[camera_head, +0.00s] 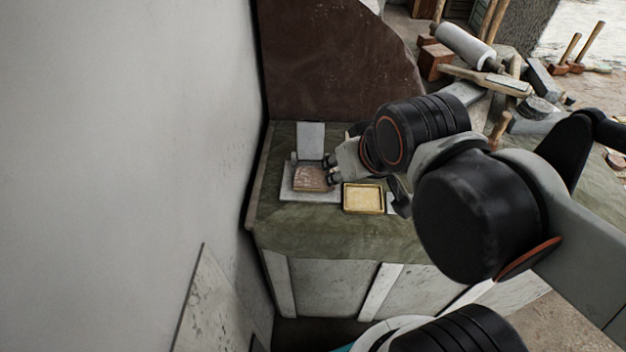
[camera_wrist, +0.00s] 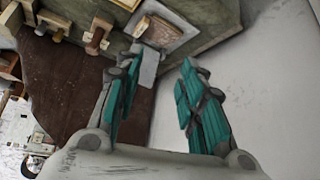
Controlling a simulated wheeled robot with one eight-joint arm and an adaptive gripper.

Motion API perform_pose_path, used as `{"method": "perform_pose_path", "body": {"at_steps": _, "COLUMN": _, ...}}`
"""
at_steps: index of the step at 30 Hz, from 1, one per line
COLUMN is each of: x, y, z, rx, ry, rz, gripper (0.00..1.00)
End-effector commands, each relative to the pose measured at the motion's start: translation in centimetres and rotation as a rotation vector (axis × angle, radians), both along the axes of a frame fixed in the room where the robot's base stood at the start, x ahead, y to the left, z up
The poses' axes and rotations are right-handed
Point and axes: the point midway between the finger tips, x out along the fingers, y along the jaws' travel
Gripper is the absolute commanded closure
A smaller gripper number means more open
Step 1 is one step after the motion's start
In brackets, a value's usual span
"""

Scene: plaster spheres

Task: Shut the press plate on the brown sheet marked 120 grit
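The press stands on the green-topped bench, its pale press plate (camera_head: 311,138) upright at the back of a light base (camera_head: 290,193). A brown sheet (camera_head: 310,178) lies on the base; any grit marking on it is too small to read. The plate (camera_wrist: 150,67) and the brown sheet (camera_wrist: 158,32) also show in the wrist view. My gripper (camera_head: 333,172) is at the right side of the press, close to the sheet. In the wrist view its teal fingers (camera_wrist: 160,66) are spread apart with nothing between them. I cannot tell whether a finger touches the press.
A yellow tray (camera_head: 363,209) sits right of the press, below my arm. A white wall (camera_head: 150,150) rises close on the left, and a dark brown panel (camera_head: 330,60) stands behind. Rollers, mallets and blocks (camera_head: 465,45) crowd the back right. The bench front is clear.

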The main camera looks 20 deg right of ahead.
Motion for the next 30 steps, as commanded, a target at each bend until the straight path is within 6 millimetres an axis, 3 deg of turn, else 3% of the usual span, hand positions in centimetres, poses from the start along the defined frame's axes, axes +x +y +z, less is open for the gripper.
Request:
{"method": "perform_pose_path", "body": {"at_steps": 2, "x": 0.0, "y": 0.0, "z": 0.0, "rx": 0.0, "ry": 0.0, "rz": 0.0, "gripper": 0.64}}
{"method": "perform_pose_path", "body": {"at_steps": 7, "x": 0.5, "y": -0.1, "z": 0.6, "rx": 0.004, "ry": 0.01, "rz": -0.007, "gripper": 1.0}}
{"method": "perform_pose_path", "body": {"at_steps": 11, "x": 2.3, "y": -0.2, "z": 2.3, "rx": 0.014, "ry": 0.044, "rz": -0.032, "gripper": 1.0}}
{"method": "perform_pose_path", "body": {"at_steps": 18, "x": 7.5, "y": -0.7, "z": 5.3, "rx": 0.042, "ry": 0.138, "rz": -0.105, "gripper": 1.0}}
{"method": "perform_pose_path", "body": {"at_steps": 30, "x": 16.9, "y": -1.8, "z": 6.2, "rx": 0.075, "ry": 0.294, "rz": -0.24, "gripper": 1.0}}
